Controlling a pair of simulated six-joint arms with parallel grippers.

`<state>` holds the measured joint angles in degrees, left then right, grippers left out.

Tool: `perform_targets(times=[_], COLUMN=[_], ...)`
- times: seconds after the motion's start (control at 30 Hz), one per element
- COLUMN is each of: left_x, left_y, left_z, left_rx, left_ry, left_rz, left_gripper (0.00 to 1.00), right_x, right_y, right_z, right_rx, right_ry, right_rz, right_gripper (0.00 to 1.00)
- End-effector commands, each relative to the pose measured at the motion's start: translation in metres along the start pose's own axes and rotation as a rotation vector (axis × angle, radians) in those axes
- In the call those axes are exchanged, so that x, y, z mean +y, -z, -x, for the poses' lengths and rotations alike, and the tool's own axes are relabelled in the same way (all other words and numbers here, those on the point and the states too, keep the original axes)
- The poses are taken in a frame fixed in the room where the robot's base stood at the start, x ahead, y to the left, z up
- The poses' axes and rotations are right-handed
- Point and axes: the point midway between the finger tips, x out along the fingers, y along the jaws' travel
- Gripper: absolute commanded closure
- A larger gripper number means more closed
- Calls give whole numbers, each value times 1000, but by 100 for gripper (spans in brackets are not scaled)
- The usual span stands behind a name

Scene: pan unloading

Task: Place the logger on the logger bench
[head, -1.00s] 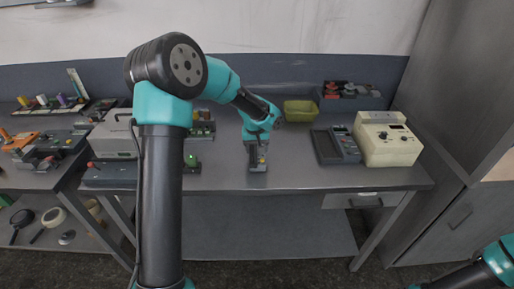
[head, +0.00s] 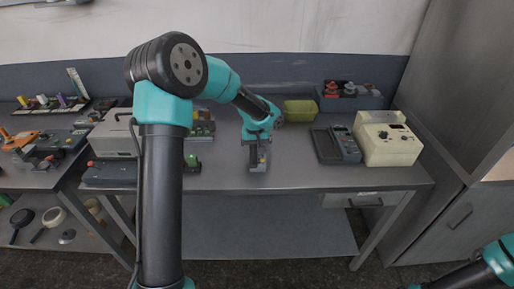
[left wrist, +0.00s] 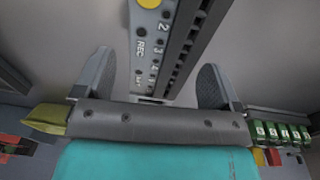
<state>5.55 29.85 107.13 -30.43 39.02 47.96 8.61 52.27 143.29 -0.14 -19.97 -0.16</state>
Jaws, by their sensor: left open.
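The logger (head: 262,158) is a small grey device with a yellow button, at the front middle of the grey bench (head: 300,180). In the left wrist view its face (left wrist: 147,50) shows a yellow button, "REC" and numbers, beside a dark ribbed strip. My left gripper (head: 256,152) is over the logger. Its two fingers are apart in the left wrist view (left wrist: 155,80), one on each side of the logger with gaps showing. Contact between the logger's underside and the bench is hard to tell. Only part of my right arm shows at lower right; its gripper is out of view.
A handheld meter (head: 336,145) and a cream instrument box (head: 387,138) stand at the right. A yellow-green bin (head: 300,110) and a dark bin (head: 350,97) are behind. A grey instrument (head: 112,135) stands left. Bare bench lies in front of the meter.

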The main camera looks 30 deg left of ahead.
Motion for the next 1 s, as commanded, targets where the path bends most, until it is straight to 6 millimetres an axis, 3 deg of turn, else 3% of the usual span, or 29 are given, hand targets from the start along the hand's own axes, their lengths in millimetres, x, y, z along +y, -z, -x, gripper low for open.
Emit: perform_targets(times=[0.17, 0.7, 1.0], left_x=[1, 0, 0], left_y=[0, 0, 0], left_z=[17, 109, 121], left_rx=[3, 2, 0], left_ry=[-1, -1, 0], left_rz=[1, 0, 0], left_gripper=[11, 11, 11], right_x=[0, 0, 0], right_y=[0, 0, 0], right_z=[0, 0, 0], right_rx=[0, 0, 0], right_ry=[0, 0, 0], right_rz=[0, 0, 0], right_gripper=[52, 52, 52])
